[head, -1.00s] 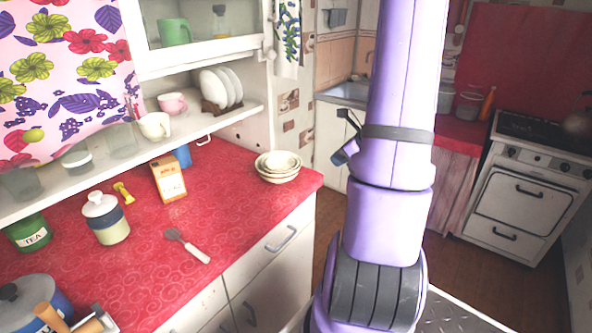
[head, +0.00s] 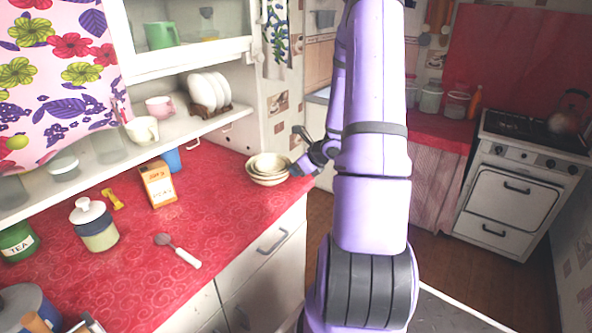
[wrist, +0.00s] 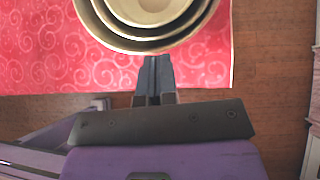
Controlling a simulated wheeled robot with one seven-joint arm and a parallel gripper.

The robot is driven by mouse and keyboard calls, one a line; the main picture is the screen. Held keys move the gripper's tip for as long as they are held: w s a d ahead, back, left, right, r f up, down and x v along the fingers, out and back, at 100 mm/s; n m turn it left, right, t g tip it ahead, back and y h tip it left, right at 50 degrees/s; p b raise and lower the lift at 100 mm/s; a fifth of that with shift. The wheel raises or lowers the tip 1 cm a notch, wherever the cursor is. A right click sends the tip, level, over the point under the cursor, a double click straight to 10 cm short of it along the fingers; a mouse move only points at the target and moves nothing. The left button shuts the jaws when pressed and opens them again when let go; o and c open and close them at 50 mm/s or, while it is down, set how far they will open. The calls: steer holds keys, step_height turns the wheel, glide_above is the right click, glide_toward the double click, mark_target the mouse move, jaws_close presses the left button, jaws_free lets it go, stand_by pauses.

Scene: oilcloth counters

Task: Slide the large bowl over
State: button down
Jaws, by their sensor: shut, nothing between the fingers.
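The large bowl (head: 268,180) is the outermost of a nest of cream bowls near the right end of the red counter. In the wrist view its rim (wrist: 110,42) shows at the top, with smaller bowls (wrist: 150,10) stacked inside. My gripper (head: 299,168) is at the right side of the bowls. In the wrist view its fingers (wrist: 154,62) are shut and empty, with the tips right at the bowl's near rim. I cannot tell whether they touch it.
The red counter (head: 225,205) is clear to the left of the bowls. A shelf with a plate rack (head: 208,95) hangs above. The counter's right edge is close to the bowls.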

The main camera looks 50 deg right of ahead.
steer(key=shift+w, duration=0.2)
steer(key=w+a, duration=0.1)
steer(key=w, duration=0.5)
steer(key=w+a, duration=0.1)
steer(key=w, duration=1.1)
steer(key=shift+w+a, duration=0.2)
steer(key=shift+a, duration=0.2)
steer(key=shift+s, duration=0.1)
